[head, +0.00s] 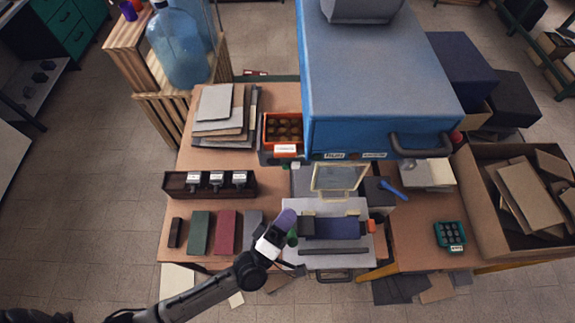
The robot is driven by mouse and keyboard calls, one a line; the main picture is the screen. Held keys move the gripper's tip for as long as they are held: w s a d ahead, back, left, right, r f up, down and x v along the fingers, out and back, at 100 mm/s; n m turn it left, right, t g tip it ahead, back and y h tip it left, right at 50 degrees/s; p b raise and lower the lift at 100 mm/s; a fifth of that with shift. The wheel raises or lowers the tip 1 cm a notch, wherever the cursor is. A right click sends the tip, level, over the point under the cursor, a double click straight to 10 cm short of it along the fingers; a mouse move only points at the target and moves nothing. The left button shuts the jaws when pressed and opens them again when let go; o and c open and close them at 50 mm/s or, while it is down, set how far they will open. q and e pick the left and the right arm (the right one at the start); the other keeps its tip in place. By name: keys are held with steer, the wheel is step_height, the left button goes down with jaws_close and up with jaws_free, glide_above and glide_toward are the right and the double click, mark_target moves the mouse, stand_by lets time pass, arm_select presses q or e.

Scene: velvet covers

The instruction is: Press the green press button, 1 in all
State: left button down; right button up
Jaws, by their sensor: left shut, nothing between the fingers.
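The green press button (292,238) shows as a small green spot at the left side of the press, partly hidden by my gripper. The press (334,249) stands on a pale plate at the front middle of the table, with a dark blue piece lying across it. My left gripper (285,223) reaches in from the lower left. It is shut and empty, close beside the green button. Whether it touches the button cannot be told from this view. My right gripper is not in view.
A large blue cabinet machine (380,70) rises behind the press. An orange bin (283,130), a dark rack (209,184) and coloured covers (225,232) stand left. A teal tray (450,235) and a cardboard box (480,200) are right. Bare table lies around the teal tray.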

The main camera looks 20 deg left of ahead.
mark_target(286, 167)
arm_select(q)
steer(key=shift+w, duration=0.1)
steer(key=w+a+b, duration=0.1)
steer(key=w+a, duration=0.2)
steer(key=w, duration=0.4)
steer(key=shift+w+a+b, duration=0.35)
steer(key=shift+w, duration=0.05)
stand_by(0.5)
stand_by(0.8)
stand_by(0.8)
steer(key=shift+w+a, duration=0.2)
steer(key=shift+w, duration=0.2)
stand_by(0.4)
